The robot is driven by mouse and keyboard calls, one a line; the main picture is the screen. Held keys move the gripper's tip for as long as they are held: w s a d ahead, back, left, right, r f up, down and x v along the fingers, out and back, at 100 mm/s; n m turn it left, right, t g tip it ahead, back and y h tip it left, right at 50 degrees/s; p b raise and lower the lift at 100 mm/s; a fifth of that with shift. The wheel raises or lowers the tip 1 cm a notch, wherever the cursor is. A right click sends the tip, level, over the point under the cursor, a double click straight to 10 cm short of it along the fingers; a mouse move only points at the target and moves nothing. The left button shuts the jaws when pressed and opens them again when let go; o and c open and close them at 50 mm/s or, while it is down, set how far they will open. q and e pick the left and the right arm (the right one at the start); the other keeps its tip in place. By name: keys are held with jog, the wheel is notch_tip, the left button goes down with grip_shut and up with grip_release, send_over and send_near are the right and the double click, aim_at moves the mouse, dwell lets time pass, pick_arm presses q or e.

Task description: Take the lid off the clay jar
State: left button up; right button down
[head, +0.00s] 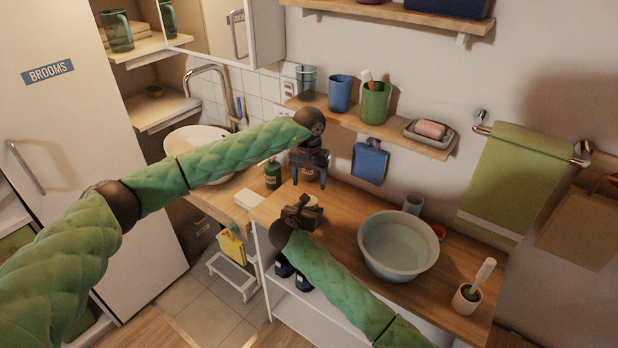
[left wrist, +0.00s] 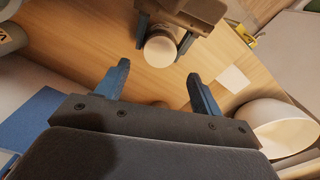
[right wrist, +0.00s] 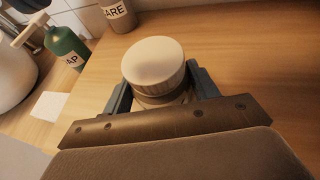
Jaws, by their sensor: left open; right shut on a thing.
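The clay jar (right wrist: 163,99) stands on the wooden counter, with its cream, ribbed-edged lid (right wrist: 155,62) on top. My right gripper (right wrist: 160,90) is shut around the jar body, just below the lid. In the left wrist view the lid (left wrist: 160,49) shows beyond my left fingertips, between the right gripper's fingers. My left gripper (left wrist: 158,70) is open and empty. In the head view my left gripper (head: 310,182) points down above and behind my right gripper (head: 308,208), which mostly hides the jar.
A green soap bottle (right wrist: 66,46) and a bottle marked "ARE" (right wrist: 118,14) stand behind the jar. A white block (head: 248,200) lies to the left. A grey basin (head: 398,262) and a brush holder (head: 466,298) stand right. A shelf (head: 400,134) hangs above.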

pick_arm(q)
jog(key=shift+f, duration=3.6)
jog(key=c, duration=1)
jog(key=shift+c, duration=0.2)
